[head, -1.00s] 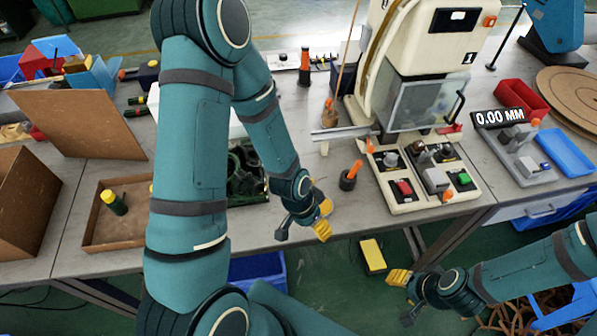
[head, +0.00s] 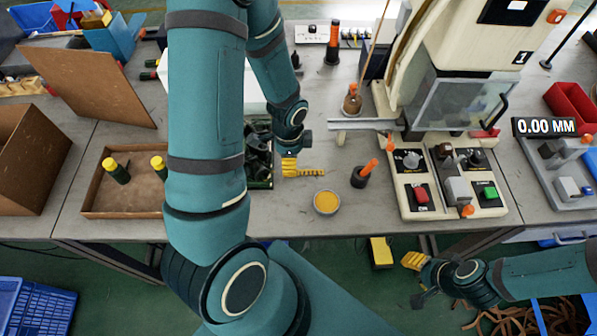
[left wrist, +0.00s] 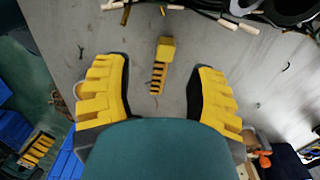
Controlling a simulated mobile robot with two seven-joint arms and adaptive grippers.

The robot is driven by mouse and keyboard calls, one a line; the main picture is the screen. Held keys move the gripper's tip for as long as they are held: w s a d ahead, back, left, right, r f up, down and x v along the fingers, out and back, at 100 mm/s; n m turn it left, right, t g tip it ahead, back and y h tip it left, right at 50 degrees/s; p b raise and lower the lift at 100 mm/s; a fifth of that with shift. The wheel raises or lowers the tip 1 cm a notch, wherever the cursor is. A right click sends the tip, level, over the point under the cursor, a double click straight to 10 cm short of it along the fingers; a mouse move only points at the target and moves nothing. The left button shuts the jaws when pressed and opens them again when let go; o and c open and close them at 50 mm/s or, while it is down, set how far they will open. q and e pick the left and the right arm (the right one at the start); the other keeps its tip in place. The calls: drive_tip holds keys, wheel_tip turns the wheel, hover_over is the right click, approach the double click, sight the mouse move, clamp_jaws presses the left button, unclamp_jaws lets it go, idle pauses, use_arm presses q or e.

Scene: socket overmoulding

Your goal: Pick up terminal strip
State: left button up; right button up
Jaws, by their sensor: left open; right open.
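The terminal strip (head: 312,173) looks like a small yellow piece with a comb-like striped end, lying on the grey table. In the left wrist view the yellow strip (left wrist: 161,62) lies beyond the fingertips, between the two spread fingers and apart from them. My left gripper (head: 298,152) is just beside the strip in the head view, open and empty; its yellow ridged fingers frame the left wrist view (left wrist: 158,92). My right gripper (head: 416,280) is open and empty in front of the table edge, over the floor.
A dish of orange-yellow material (head: 326,203) and an orange-handled tool in a black holder (head: 364,173) stand close to the strip. The press control panel (head: 447,190) is to the right. A crate of dark parts (head: 262,184) is at the left, partly hidden by my arm.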

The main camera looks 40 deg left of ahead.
sight(306, 170)
use_arm(q)
drive_tip(key=shift+w+a+f+b, duration=0.15)
drive_tip(key=shift+f+b, duration=0.1)
drive_tip(key=shift+f, duration=0.75)
drive_tip(key=shift+s+a+f+b, duration=0.1)
drive_tip(key=shift+a+f+b, duration=0.1)
drive_tip(key=shift+f, duration=0.8)
drive_tip(key=shift+w+a+f+b, duration=0.1)
drive_tip(key=shift+f+b, duration=0.15)
drive_tip(key=shift+f, duration=0.75)
clamp_jaws()
